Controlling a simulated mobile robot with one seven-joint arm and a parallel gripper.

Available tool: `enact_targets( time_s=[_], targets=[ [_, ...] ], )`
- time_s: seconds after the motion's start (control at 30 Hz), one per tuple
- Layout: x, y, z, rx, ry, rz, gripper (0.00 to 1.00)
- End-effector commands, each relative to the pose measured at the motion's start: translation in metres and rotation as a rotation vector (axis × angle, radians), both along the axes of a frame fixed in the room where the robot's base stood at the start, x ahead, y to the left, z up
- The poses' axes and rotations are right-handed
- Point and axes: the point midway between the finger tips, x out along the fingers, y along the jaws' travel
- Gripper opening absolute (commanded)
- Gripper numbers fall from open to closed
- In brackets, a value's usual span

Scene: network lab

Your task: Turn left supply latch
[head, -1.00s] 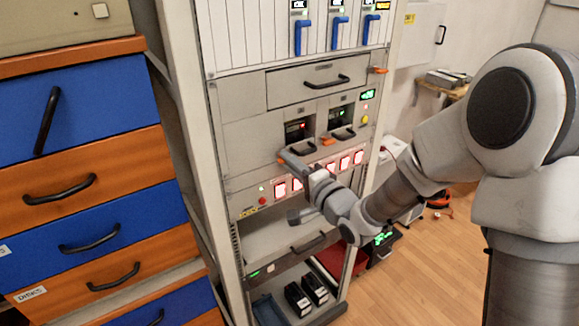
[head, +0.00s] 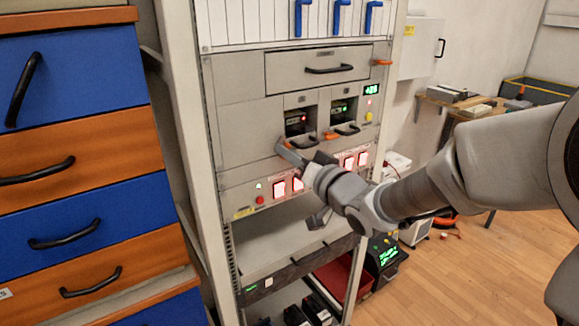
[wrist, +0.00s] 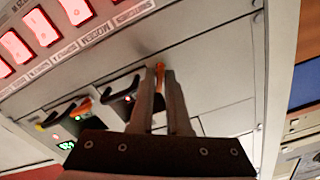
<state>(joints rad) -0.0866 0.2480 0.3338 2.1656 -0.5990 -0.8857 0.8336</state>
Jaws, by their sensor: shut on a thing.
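The left supply (head: 298,123) is a recessed unit with a red-lit display and a black handle, in the rack's middle panel. Its orange latch (wrist: 160,74) sits between my fingertips in the wrist view. My gripper (head: 281,146) reaches the lower left of this supply in the head view, and its fingers and wrist hide most of the latch there. My gripper (wrist: 161,72) is shut on the latch in the wrist view. The right supply (head: 342,110) has a green-lit display, and its own orange latch (head: 331,136) shows at its lower left.
A row of red-lit switches (head: 281,188) lies just below the supplies, close under my gripper. A drawer (head: 320,69) with a black handle is above them. A blue and orange cabinet (head: 75,160) stands left of the rack. Open floor (head: 470,260) lies to the right.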

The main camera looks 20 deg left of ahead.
Motion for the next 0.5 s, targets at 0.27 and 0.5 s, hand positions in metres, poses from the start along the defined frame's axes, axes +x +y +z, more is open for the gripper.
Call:
enact_targets(
  time_s=[0.27, 0.5],
  targets=[
    [-0.0001, 0.0000, -0.0040, -0.160, -0.188, -0.001, 0.00],
    [-0.0004, 0.0002, -0.0030, -0.264, -0.310, 0.000, 0.00]
  ],
)
